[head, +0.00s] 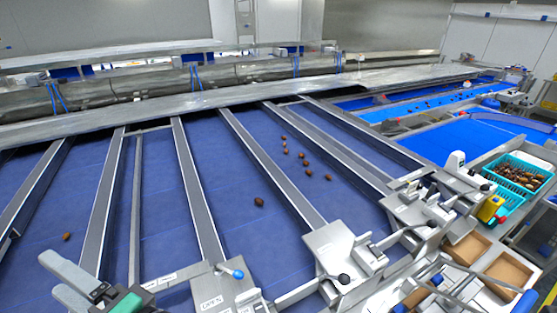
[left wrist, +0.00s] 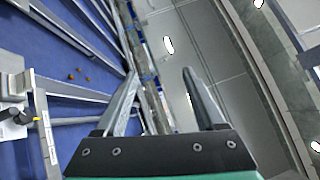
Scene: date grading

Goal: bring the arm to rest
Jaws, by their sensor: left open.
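My left gripper (head: 52,274) is at the lower left of the head view, over the blue belt. In the left wrist view its two grey fingers (left wrist: 160,80) stand well apart, with nothing between them. Brown dates lie on the blue belts: a lone one (head: 66,236) beyond the left gripper, a larger one (head: 259,202) near the middle, and several scattered farther back (head: 304,155). I see no right gripper in either view.
Metal rails (head: 182,155) divide the blue belt (head: 160,200) into lanes. Metal brackets with levers (head: 343,257) stand along the front edge. A turquoise crate (head: 509,198) of dates and cardboard boxes (head: 510,276) are at the right.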

